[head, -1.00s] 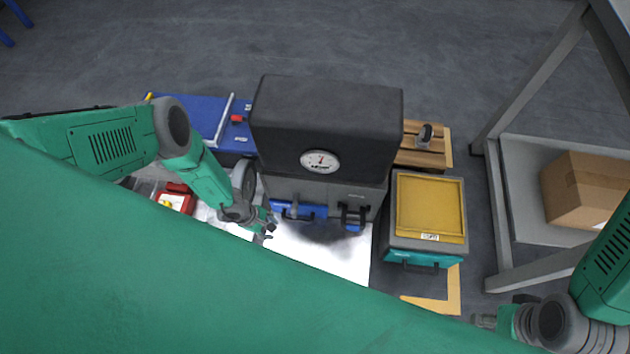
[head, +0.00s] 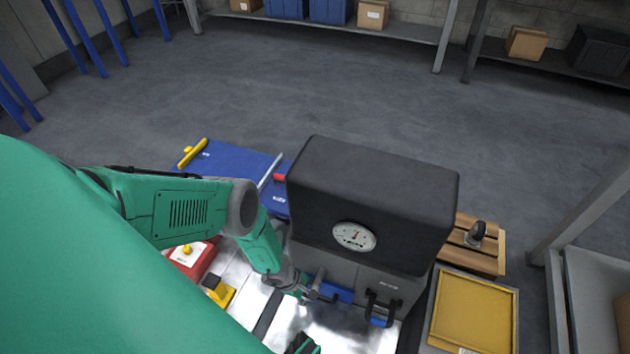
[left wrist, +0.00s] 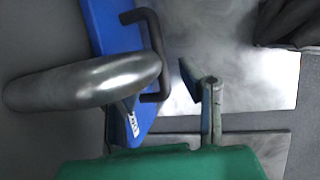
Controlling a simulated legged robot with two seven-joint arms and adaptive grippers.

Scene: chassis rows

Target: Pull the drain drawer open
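A grey machine with a black top (head: 372,195) and a round gauge (head: 354,237) stands in front of me. Low on its front is a blue drawer front (head: 338,293) with a dark handle; in the left wrist view the blue front (left wrist: 112,28) and the bar handle (left wrist: 156,50) are close. I cannot read which drawer its label names. My left gripper (head: 308,292) is at this handle; in the wrist view its fingers (left wrist: 168,98) are apart, with the handle's near end between them, contact unclear. A shiny curved metal part (left wrist: 85,82) covers part of one finger.
A second black handle (head: 384,307) is just right, over another blue part. A yellow-topped box (head: 475,315) and a wooden crate (head: 478,245) stand at the right. A blue panel (head: 225,170) and red box (head: 192,258) lie left. Open floor lies behind.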

